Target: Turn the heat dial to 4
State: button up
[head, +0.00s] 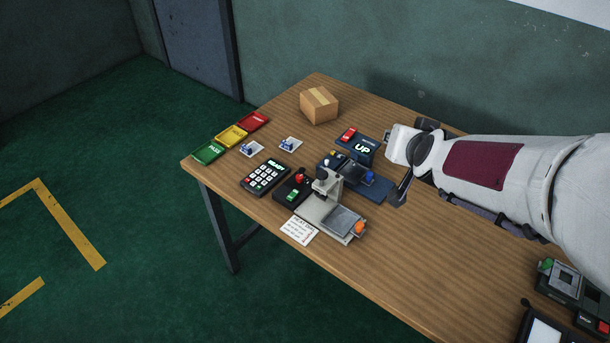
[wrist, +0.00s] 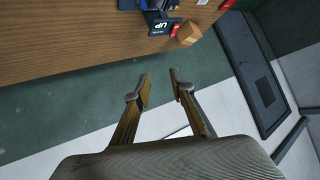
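A grey press-like machine (head: 338,216) stands near the table's front edge in the head view. An orange knob (head: 360,227) sits at its right end; its setting is too small to read. A white card (head: 300,230) with a heading that seems to read "HEAT DIAL" lies in front of the machine. My gripper (wrist: 160,85) is open and empty in the wrist view, its two fingers well apart. In the head view my gripper is over the table, behind and to the right of the machine, apart from the orange knob. The wrist view does not show the knob.
A blue machine with a blue knob (head: 369,177) stands behind the grey one. An "UP" display (head: 362,150), a cardboard box (head: 319,106), a keypad (head: 265,176) and coloured trays (head: 232,136) are further back or left. The table's right middle is clear.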

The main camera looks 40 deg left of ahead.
jog(key=s+a+f+n+t+y, duration=0.1)
jog(key=s+a+f, duration=0.2)
jog(key=a+f, duration=0.7)
jog(key=s+a+f+t, duration=0.1)
jog(key=s+a+f, duration=0.1)
jog(key=a+f, duration=0.75)
jog(key=n, duration=0.2)
send_near(299, 178)
jog(key=shift+w+a+f, duration=0.1)
jog(key=shift+a+f, duration=0.05)
jog(key=shift+x, duration=3.9)
grip_shut()
